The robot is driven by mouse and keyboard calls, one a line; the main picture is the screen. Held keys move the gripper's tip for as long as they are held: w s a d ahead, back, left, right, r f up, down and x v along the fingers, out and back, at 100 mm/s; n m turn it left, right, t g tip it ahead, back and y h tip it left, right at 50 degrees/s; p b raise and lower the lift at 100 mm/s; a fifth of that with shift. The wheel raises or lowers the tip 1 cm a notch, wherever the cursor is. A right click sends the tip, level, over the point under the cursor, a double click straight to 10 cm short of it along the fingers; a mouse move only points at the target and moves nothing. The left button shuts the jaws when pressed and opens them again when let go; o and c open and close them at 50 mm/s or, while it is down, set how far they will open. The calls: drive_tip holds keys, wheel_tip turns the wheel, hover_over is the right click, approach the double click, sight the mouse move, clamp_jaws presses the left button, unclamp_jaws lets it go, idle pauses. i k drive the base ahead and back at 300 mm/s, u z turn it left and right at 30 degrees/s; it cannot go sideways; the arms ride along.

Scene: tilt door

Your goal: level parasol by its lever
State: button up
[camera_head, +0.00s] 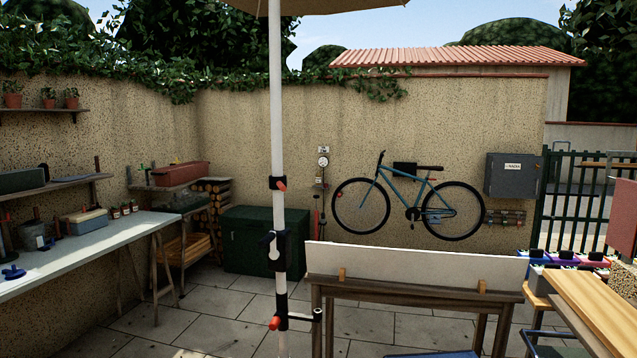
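The parasol's white pole (276,110) stands upright, left of the middle of the picture. Only the lower edge of its beige canopy (340,6) shows at the top, so its full tilt is hidden. A black collar with a small orange-red part (281,186) is on the pole. Below it is a black fitting (274,250) with a curved part on its left. Lower still is a black clamp with an orange-red knob (274,323) and a short side bar ending at the right (317,315). I cannot tell for sure which part is the lever. My gripper is not in view.
A wooden table with a pale upright board (415,268) stands right of the pole. A long workbench (85,244) runs along the left wall. A green chest (250,240) and a hanging bicycle (408,200) are behind. Paving (185,325) left of the pole is clear.

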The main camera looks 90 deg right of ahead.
sight(276, 183)
drive_tip(key=z, duration=0.6)
drive_tip(key=k, duration=1)
drive_tip(key=u, duration=0.05)
drive_tip(key=i, duration=0.85)
